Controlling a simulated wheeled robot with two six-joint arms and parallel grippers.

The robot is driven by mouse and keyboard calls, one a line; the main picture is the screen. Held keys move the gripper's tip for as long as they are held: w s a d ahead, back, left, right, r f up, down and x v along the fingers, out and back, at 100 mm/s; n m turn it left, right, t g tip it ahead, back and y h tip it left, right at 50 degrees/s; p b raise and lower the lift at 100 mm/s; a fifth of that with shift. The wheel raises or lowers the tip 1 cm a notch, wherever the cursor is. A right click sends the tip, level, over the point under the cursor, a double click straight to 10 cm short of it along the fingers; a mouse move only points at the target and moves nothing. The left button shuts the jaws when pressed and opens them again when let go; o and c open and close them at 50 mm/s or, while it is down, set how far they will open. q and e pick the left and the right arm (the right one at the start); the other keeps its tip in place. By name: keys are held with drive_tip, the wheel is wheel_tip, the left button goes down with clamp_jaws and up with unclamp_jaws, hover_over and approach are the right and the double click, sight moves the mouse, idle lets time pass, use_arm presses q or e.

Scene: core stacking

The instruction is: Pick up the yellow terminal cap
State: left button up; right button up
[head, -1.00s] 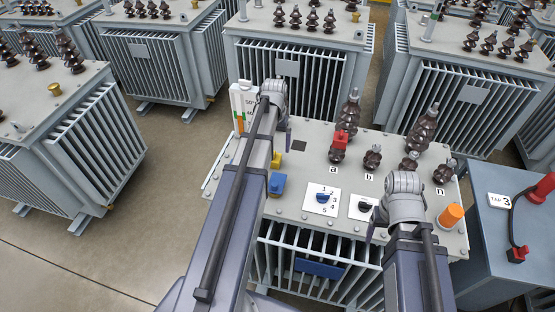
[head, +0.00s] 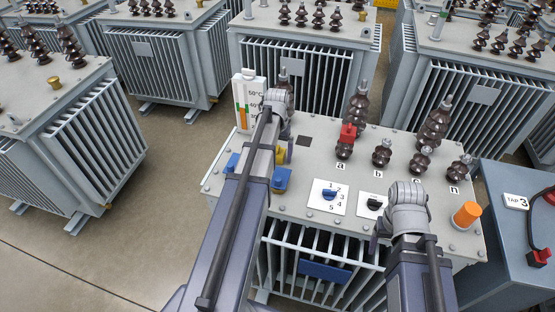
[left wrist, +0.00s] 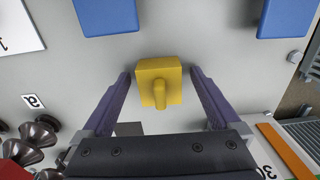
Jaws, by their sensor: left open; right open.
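The yellow terminal cap (left wrist: 158,82) shows in the left wrist view as a square block with a raised knob, on the grey transformer lid. My left gripper (left wrist: 160,74) is open, its two fingers on either side of the cap with a gap at each side. In the head view the yellow cap (head: 281,155) is partly hidden behind my left arm, and my left gripper (head: 284,133) is mostly hidden beneath its wrist. My right gripper (head: 375,243) is over the front of the lid, mostly hidden by its own wrist; it is open, with nothing seen in it.
Blue blocks (head: 280,180) (head: 232,164) flank the yellow cap. A thermometer gauge (head: 247,102) stands behind. A red clip (head: 348,132) sits on bushing a, near other brown bushings. A dial plate (head: 328,196) and orange cylinder (head: 467,214) are to the right.

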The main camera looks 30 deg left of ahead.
use_arm(q)
drive_tip(key=shift+f, duration=0.1)
drive_tip(key=c, duration=1.4)
wheel_tip(320, 180, up, 10)
drive_tip(key=p, duration=1)
